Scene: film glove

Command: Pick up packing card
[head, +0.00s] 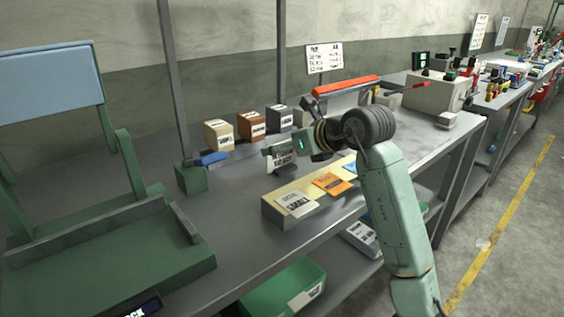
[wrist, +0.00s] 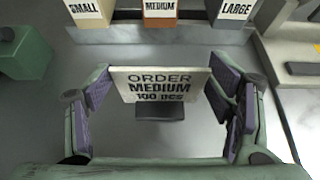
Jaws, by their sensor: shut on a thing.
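The packing card is a cream card printed "ORDER MEDIUM 100 PCS" (wrist: 160,83), upright between my fingers in the wrist view. My gripper (wrist: 160,95) is shut on it, with the purple pads at its left and right edges. A dark block, perhaps its stand, (wrist: 160,112) shows just below the card; I cannot tell whether they touch. In the head view my gripper (head: 274,153) is over the grey bench, and the card (head: 281,163) shows below it, partly covered by the fingers.
Boxes labelled small (wrist: 88,10), medium (wrist: 160,10) and large (wrist: 234,12) stand behind. A pale block (head: 271,212) carrying several cards lies at the bench's front. A green post (head: 191,180) with a blue-handled tool and a green machine (head: 120,245) are at left.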

